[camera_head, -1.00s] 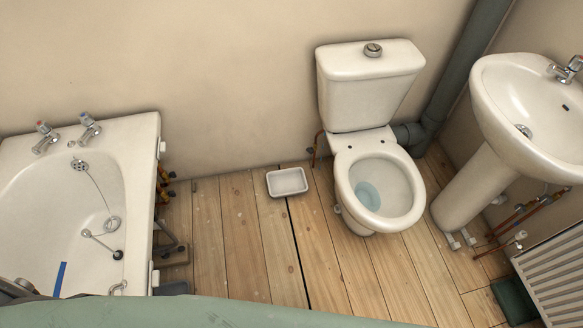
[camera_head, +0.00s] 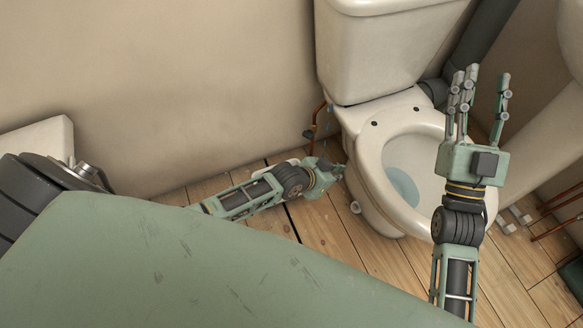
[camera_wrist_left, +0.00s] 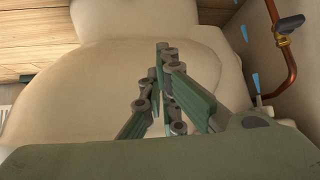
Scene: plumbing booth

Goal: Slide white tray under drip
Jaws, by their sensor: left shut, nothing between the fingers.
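The white tray (camera_head: 283,164) lies on the floor left of the toilet in the head view. My left forearm hides most of it, leaving a pale sliver at its far edge. My left gripper (camera_head: 338,171) is low beside the toilet's base, right of the tray. In the left wrist view its fingers (camera_wrist_left: 163,52) are shut and empty, in front of the pale toilet base. Small blue drops (camera_wrist_left: 255,55) show beside a copper pipe with a brass valve (camera_wrist_left: 284,40). My right gripper (camera_head: 484,80) is raised in front of the toilet bowl, its fingers spread open and empty.
The toilet (camera_head: 375,205) stands close on the right of my left gripper. The copper pipe (camera_head: 322,115) runs down the wall left of it. The wall is close behind. Bare floorboards (camera_head: 335,235) show in front. The bath edge (camera_head: 40,140) is at far left.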

